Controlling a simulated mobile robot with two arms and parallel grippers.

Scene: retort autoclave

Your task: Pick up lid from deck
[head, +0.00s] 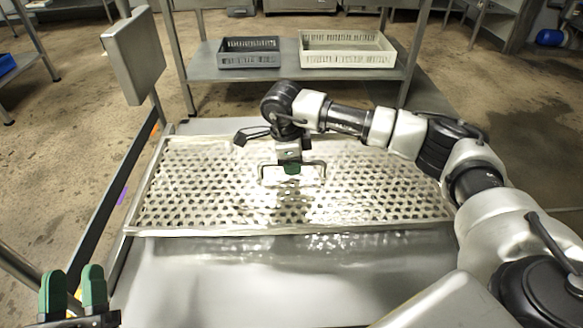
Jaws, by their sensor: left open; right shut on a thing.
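The lid (380,207) is a wide, flat, perforated metal panel with a raised rim, and it spans the metal deck (290,275). A bar handle (323,165) stands up near its middle. My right gripper (292,170) comes down from above and is shut on the handle; its green fingertips cover the grasped part. A dark shadow strip lies under the lid's front edge, but I cannot tell how far the lid is from the deck. My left gripper (74,292) is at the bottom left, open and empty, its green fingers pointing up, away from the lid.
A grey screen panel (134,52) on a post stands at the left of the deck. Behind is a metal shelf (290,72) with a dark crate (249,61) and a cream crate (347,58). The front of the deck is bare.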

